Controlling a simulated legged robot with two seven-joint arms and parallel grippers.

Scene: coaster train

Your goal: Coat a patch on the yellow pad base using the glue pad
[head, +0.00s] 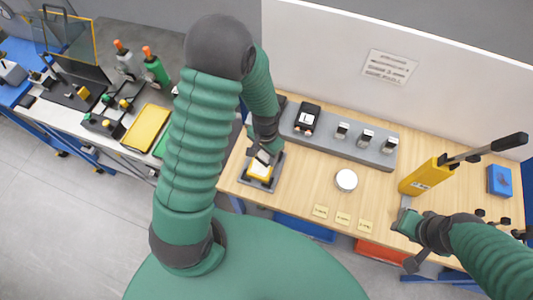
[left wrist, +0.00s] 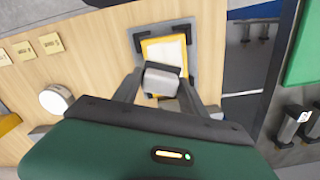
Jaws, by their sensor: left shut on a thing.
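The yellow pad base (head: 259,172) sits on a dark grey plate at the left end of the wooden table; it has a pale inner face. It also shows in the left wrist view (left wrist: 151,46). My left gripper (head: 263,156) is over its far part in the head view. In the left wrist view the gripper (left wrist: 161,88) is shut on a pale grey block with a dark edge, seemingly the glue pad (left wrist: 162,82). The block overlaps the base's near edge there; I cannot tell whether they touch. My right gripper (head: 408,226) is at the table's front right edge; its jaws are unclear.
A grey rack (head: 345,146) with several small dispensers stands behind. A round white disc (head: 346,180) and several pale yellow square notes (head: 343,218) lie on the table. A yellow lever press (head: 425,177) and a blue block (head: 499,180) stand right. A white panel closes the back.

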